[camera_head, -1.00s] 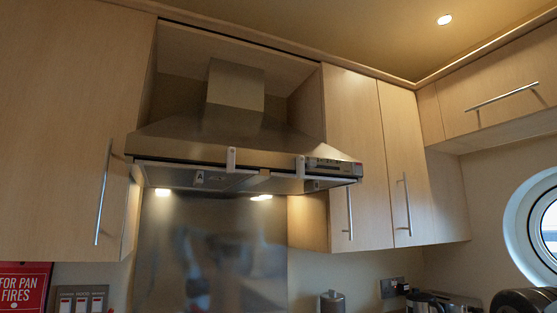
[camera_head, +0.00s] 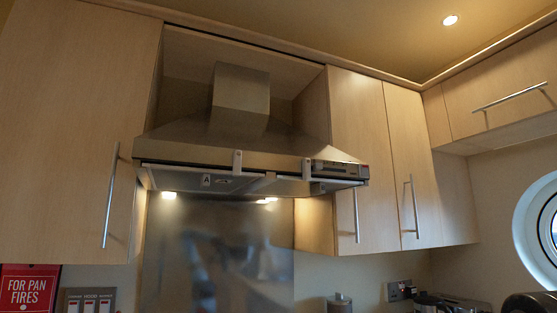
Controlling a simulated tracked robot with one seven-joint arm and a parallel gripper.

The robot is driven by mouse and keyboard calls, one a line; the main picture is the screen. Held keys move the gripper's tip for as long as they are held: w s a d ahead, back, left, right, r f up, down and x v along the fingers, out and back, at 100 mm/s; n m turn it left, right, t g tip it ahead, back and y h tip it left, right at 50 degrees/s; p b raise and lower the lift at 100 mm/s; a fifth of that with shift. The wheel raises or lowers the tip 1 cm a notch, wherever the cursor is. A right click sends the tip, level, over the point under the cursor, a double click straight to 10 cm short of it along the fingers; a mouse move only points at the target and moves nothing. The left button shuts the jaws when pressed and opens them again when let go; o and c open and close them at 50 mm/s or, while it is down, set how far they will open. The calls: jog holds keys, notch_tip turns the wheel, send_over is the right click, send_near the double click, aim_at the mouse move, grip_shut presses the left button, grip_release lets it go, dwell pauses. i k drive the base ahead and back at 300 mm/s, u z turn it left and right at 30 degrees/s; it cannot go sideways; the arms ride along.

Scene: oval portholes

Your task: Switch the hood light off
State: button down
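The steel cooker hood (camera_head: 225,145) hangs between the wall cupboards in the middle of the view. Two hood lights are lit under it, the left light (camera_head: 169,195) and the right light (camera_head: 267,200). A dark control panel (camera_head: 340,168) sits at the right end of the hood's front edge; its separate controls are too small to tell apart. A plate of labelled switches (camera_head: 88,301) is on the wall at the bottom left, partly cut off by the frame edge. One label appears to read "HOOD". My gripper is not in view.
Cupboards with bar handles flank the hood, at the left (camera_head: 80,130) and right (camera_head: 360,150). A red pan-fire sign (camera_head: 28,291) is at the lower left. A canister (camera_head: 339,303), a socket (camera_head: 399,290) and a kettle (camera_head: 432,302) show along the bottom. A round porthole (camera_head: 528,225) is at the right.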

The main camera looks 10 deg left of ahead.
aim_at(364, 168)
jog(key=u, duration=0.3)
jog(key=k, duration=1.2)
jog(key=z, duration=0.5)
jog(key=i, duration=1)
jog(key=u, duration=0.05)
